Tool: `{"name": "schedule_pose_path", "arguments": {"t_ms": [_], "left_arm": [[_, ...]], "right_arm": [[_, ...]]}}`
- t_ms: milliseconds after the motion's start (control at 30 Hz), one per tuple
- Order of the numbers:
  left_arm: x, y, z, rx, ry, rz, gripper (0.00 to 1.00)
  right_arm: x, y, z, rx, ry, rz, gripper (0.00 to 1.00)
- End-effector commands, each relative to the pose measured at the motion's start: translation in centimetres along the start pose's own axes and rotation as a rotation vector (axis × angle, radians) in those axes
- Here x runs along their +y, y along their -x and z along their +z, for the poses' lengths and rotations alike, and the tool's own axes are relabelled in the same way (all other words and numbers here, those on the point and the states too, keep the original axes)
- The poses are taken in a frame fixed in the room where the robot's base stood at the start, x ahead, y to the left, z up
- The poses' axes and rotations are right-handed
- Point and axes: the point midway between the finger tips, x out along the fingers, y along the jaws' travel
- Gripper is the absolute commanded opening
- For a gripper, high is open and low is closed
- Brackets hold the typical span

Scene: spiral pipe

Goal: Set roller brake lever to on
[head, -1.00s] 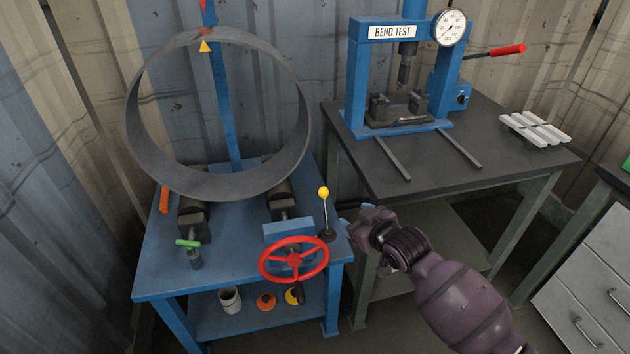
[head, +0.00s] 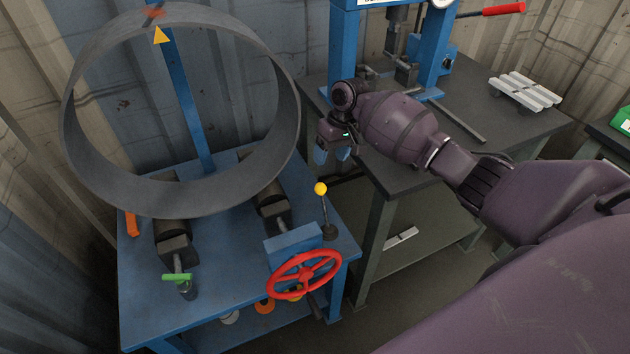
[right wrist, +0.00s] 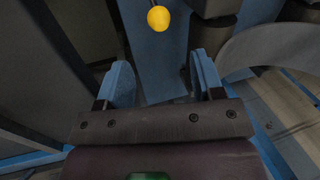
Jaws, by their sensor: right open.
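The brake lever (head: 325,212) is a thin rod with a yellow ball knob (head: 320,189) on a dark base, at the right edge of the blue roller bench. It stands close to upright. My right gripper (head: 332,156) is open and empty, above and behind the knob in the head view, with blue fingertips pointing down. In the right wrist view, the yellow knob (right wrist: 158,19) shows ahead, between the lines of the two open fingers (right wrist: 158,82) and apart from them. My left gripper is not in view.
A red handwheel (head: 304,274) is just in front of the lever. A large grey pipe ring (head: 285,110) stands on the rollers to the left. A green-handled screw (head: 177,278) is at the front left. The dark table (head: 400,180) with the blue press is to the right.

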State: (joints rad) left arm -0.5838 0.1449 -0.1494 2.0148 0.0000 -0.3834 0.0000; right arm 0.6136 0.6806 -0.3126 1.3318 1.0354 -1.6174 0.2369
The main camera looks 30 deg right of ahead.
Motion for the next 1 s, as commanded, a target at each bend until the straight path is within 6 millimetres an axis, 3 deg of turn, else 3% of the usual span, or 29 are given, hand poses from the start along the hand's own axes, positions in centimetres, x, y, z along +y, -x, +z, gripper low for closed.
{"name": "schedule_pose_path", "arguments": {"t_ms": [167, 700, 1000], "left_arm": [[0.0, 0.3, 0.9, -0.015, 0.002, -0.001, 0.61], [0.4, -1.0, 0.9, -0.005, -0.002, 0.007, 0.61], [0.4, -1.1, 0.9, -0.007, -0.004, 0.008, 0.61]], "right_arm": [[0.1, -1.2, 0.2, -0.011, -0.01, 0.003, 0.61], [0.1, -9.6, 0.2, -0.009, -0.01, 0.004, 0.61], [0.1, -10.8, 0.2, -0.005, -0.008, 0.005, 0.61]]}}
